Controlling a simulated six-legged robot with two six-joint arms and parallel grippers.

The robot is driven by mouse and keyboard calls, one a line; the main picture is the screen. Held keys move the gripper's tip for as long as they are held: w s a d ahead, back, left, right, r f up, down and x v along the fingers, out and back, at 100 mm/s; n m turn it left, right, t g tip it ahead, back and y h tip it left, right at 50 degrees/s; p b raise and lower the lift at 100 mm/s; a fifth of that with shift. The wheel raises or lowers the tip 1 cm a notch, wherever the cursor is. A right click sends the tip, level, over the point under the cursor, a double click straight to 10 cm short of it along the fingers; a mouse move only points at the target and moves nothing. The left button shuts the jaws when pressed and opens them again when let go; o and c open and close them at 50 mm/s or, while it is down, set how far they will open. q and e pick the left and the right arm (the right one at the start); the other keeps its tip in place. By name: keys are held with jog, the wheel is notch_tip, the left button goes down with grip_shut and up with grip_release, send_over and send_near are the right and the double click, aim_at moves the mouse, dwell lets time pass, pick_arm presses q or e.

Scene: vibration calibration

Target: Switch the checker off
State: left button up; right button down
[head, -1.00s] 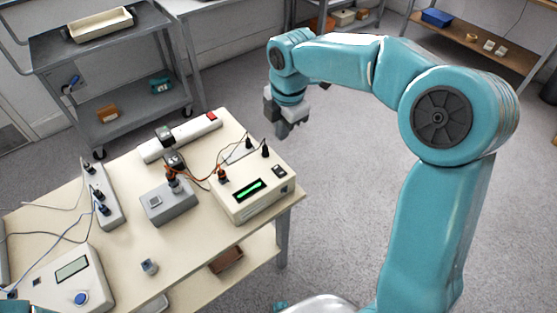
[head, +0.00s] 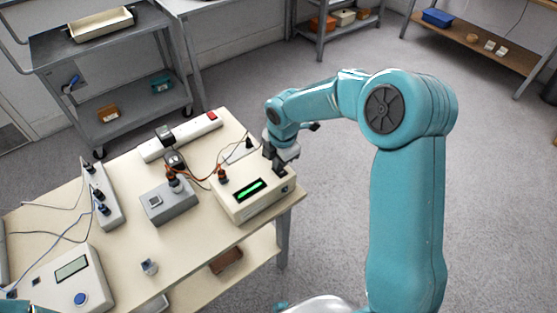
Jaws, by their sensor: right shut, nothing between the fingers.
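A cream box with a lit green display (head: 250,188), which looks like the checker, sits at the right end of the table. Orange leads and dark plugs are on its top. My right gripper (head: 280,170) is shut and empty, pointing down at the box's right rear part, over the spot of its small dark switch. The gripper hides that switch, and I cannot tell whether the fingertips touch it. My left gripper is not in view; only a bit of teal arm shows at the lower left corner.
On the table (head: 125,240) are a grey box with a plug (head: 168,203), a white power strip with a red switch (head: 185,136), another strip with plugs (head: 101,195), and a meter with a blue button (head: 75,285). A grey cart (head: 100,50) stands behind. The floor at right is clear.

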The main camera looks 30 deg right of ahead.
jog(key=shift+w+f, duration=0.1)
jog(key=shift+f, duration=0.3)
